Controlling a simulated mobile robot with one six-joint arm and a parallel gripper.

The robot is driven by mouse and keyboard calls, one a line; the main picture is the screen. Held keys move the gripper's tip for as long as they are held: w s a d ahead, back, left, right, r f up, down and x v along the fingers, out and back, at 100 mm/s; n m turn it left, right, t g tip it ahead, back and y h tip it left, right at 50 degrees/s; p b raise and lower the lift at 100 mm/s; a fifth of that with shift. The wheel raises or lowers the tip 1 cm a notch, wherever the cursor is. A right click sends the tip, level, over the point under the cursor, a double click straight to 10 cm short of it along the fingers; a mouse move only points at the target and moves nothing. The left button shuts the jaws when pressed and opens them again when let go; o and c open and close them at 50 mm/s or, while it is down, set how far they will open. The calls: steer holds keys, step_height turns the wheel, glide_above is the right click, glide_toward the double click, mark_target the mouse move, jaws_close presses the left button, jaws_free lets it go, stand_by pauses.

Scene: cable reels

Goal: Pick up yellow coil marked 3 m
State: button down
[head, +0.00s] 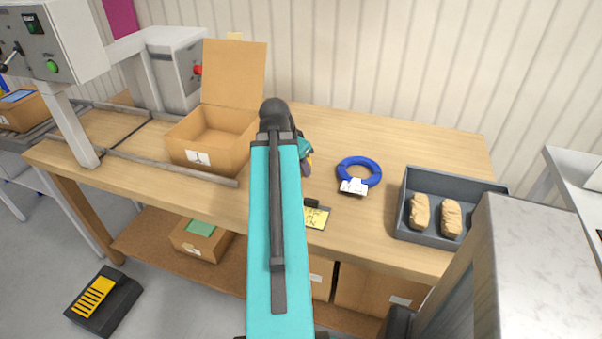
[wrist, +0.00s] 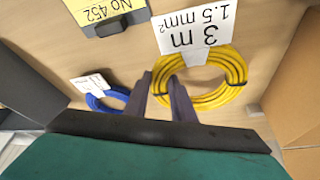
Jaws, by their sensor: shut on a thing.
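The yellow coil (wrist: 238,78) lies in the wrist view with a white tag (wrist: 205,28) reading "3 m 1.5 mm²". My gripper (wrist: 160,88) is shut on the left side of its ring, one dark finger outside and one inside the ring. The tag is clear of the fingers. Whether the coil touches the wood I cannot tell. In the head view my teal arm hides most of the coil; my gripper (head: 306,165) shows only partly beside the arm.
A blue coil (head: 359,172) with a white tag lies to the right. A yellow card "No 452" (wrist: 105,12) lies near. An open cardboard box marked 1 (head: 205,155) stands left. Bare table lies behind the blue coil.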

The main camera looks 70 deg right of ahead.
steer(key=shift+s+a+f+b, duration=0.15)
steer(key=shift+a+b, duration=0.45)
steer(key=shift+b, duration=1.9)
steer(key=shift+a+b, duration=0.4)
steer(key=shift+b, duration=0.85)
steer(key=shift+s+a+b, duration=0.25)
steer(key=shift+a+b, duration=1)
steer(key=b, duration=0.1)
steer(key=a+b, duration=0.1)
steer(key=b, duration=0.1)
steer(key=shift+s+a+r, duration=0.1)
steer(key=shift+a+r, duration=0.1)
steer(key=shift+a, duration=0.1)
steer(key=shift+s+a+r+b, duration=0.1)
steer(key=shift+a+r+b, duration=0.1)
steer(key=shift+a+b, duration=0.45)
